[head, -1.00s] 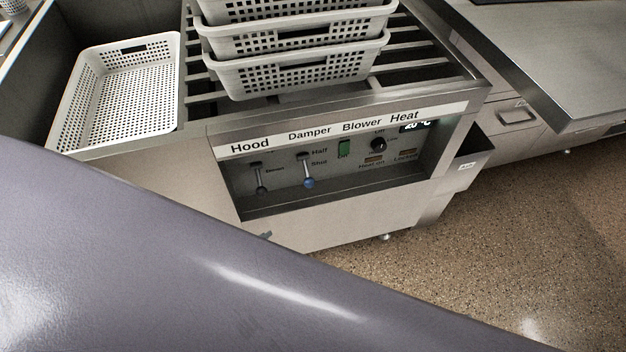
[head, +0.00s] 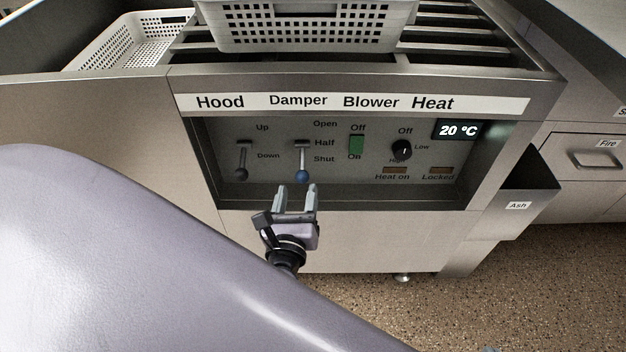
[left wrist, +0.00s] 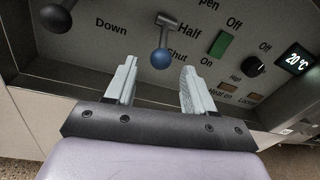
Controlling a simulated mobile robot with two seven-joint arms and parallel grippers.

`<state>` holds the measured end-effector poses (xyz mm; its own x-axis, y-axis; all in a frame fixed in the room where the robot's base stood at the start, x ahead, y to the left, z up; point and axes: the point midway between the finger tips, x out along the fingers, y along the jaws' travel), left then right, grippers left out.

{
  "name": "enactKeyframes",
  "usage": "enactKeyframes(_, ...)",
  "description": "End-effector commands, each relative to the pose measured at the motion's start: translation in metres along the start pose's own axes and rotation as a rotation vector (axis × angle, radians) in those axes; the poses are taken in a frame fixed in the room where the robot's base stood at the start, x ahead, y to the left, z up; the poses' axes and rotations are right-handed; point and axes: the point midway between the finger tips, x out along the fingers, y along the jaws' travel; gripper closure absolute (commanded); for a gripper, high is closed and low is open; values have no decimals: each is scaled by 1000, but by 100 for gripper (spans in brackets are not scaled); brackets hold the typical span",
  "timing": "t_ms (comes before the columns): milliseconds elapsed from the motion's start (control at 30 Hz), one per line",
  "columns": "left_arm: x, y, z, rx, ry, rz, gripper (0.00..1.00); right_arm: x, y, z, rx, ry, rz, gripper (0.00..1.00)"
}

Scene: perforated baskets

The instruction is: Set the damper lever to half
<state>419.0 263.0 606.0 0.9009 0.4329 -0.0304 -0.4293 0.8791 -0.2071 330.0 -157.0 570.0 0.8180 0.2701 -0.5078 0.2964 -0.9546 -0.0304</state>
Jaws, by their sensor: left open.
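The damper lever (head: 302,162) is a short metal arm with a blue ball knob, under the Damper label on the recessed panel (head: 330,192). Its knob hangs low, beside the Shut mark and below Half. My left gripper (head: 297,190) is open, just below and in front of the blue knob. In the left wrist view the blue knob (left wrist: 161,58) sits ahead of the two fingertips, roughly between them in line and apart from them. My right gripper is not in view.
The hood lever (head: 241,160), with a dark knob, hangs left of the damper lever. A green blower switch (head: 356,145) and a heat dial (head: 402,149) are to the right. The recess has a lower ledge and side walls. White baskets (head: 310,30) stand above.

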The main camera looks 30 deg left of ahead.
Motion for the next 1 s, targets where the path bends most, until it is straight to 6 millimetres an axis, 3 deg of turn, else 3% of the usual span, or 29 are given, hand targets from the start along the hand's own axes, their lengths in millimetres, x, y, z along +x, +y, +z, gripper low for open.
enactKeyframes(167,9,-1,2,46,-36,-3,46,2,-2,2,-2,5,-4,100)
enactKeyframes(600,67,-1,4,42,-32,-2,46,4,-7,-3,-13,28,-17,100)
enactKeyframes(933,73,-1,4,41,-30,-3,46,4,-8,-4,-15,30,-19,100)
enactKeyframes(967,73,-1,4,40,-30,-3,50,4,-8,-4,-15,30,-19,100)
enactKeyframes(1000,73,-1,4,40,-30,-3,62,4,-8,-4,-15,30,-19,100)
